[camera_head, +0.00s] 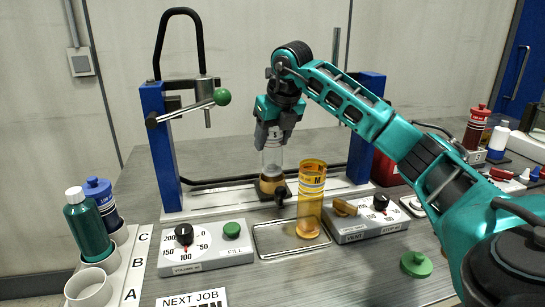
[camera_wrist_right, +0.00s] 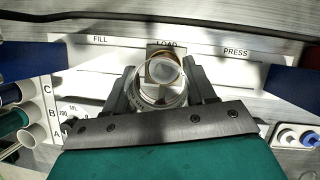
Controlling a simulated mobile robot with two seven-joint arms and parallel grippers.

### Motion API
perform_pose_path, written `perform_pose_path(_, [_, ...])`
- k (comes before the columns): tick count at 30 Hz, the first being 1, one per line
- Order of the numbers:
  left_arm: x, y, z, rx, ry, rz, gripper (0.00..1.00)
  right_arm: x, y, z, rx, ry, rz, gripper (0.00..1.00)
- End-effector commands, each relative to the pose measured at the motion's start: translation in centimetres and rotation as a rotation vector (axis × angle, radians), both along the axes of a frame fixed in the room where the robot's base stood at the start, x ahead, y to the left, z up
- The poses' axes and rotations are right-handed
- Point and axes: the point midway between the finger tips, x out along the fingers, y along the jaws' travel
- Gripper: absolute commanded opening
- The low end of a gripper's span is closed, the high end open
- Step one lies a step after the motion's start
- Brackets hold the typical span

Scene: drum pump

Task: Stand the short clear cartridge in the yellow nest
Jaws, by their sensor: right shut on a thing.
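The short clear cartridge (camera_head: 272,158) is upright in my right gripper (camera_head: 271,139), which is shut on its upper part. Its lower end is at the yellow nest (camera_head: 271,184), in the middle of the press frame. I cannot tell whether it rests on the bottom of the nest. In the right wrist view, the cartridge's round rim (camera_wrist_right: 148,98) shows between the two fingers (camera_wrist_right: 160,92), near the LOAD label. My left gripper is not in view.
A taller amber cartridge (camera_head: 311,205) marked M stands on a metal tray (camera_head: 268,250) in front. Blue posts (camera_head: 160,145) flank the nest. A lever with a green knob (camera_head: 222,96) is at the left. Control boxes (camera_head: 208,258) and a green cap (camera_head: 416,264) lie nearer.

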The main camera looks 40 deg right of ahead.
Motion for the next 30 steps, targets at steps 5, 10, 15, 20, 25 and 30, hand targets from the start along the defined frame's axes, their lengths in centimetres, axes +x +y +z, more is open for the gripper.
perform_pose_path(5, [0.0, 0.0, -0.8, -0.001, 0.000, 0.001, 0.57, -0.1, 0.0, -2.6, -0.001, 0.004, -0.001, 0.25])
perform_pose_path(10, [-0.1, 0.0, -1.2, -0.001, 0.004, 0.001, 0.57, -0.1, 0.0, -4.2, -0.001, 0.001, -0.002, 0.25])
perform_pose_path(15, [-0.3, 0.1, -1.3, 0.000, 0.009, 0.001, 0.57, 0.0, 0.0, -4.0, -0.001, 0.000, -0.001, 0.25])
perform_pose_path(20, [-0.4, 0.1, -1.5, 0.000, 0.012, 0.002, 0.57, 0.0, 0.0, -4.4, 0.000, 0.001, -0.001, 0.25])
perform_pose_path(25, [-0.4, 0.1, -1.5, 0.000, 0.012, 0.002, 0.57, 0.0, 0.0, -4.4, -0.001, 0.001, 0.000, 0.69])
perform_pose_path(30, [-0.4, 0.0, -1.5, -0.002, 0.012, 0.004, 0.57, 0.0, 0.0, -4.4, -0.001, 0.001, 0.000, 0.81])
